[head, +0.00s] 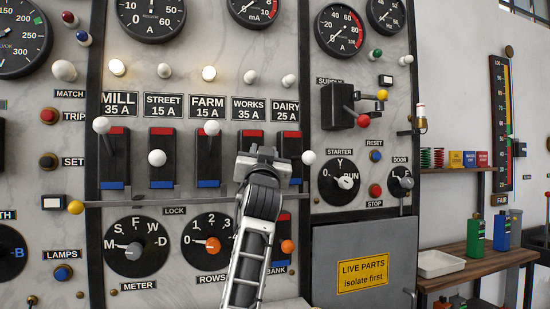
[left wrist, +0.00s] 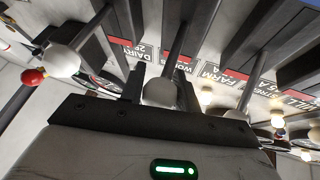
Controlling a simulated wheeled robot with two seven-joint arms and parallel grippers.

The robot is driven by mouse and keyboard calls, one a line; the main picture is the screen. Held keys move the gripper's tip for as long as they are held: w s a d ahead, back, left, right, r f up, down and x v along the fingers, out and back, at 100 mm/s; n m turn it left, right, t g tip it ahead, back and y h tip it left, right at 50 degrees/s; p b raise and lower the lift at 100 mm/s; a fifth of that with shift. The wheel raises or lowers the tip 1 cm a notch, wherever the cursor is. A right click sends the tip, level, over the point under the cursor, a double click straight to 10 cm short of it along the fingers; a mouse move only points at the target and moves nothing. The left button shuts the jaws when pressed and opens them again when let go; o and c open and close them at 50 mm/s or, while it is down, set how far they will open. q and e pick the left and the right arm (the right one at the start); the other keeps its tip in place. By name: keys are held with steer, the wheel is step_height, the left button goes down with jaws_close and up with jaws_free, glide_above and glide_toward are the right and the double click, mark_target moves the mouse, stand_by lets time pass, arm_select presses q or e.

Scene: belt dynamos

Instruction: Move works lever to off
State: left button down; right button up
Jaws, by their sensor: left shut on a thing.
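The works switch (head: 251,140) sits under the WORKS 35 A plate (head: 249,109), with its red top showing and its lower part hidden behind my gripper. My left gripper (head: 262,158) is in front of it at mid-height. In the left wrist view the works lever (left wrist: 180,45) runs down to a white ball knob (left wrist: 160,92), which sits between my shut left gripper's fingers (left wrist: 161,88). The knob is hidden in the head view. My right gripper is not in view.
The farm lever knob (head: 212,127) is raised and close on the left. The dairy lever knob (head: 309,157) is lower and close on the right. A horizontal lock bar (head: 150,202) with a yellow knob (head: 75,207) runs below the switches. Dials (head: 208,241) are below it.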

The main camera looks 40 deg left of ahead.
arm_select(q)
steer(key=shift+f, duration=0.25)
steer(key=c, duration=1)
jaws_free()
steer(key=shift+c, duration=0.2)
steer(key=shift+r, duration=0.1)
steer(key=b+v, duration=0.3)
steer(key=v, duration=1.3)
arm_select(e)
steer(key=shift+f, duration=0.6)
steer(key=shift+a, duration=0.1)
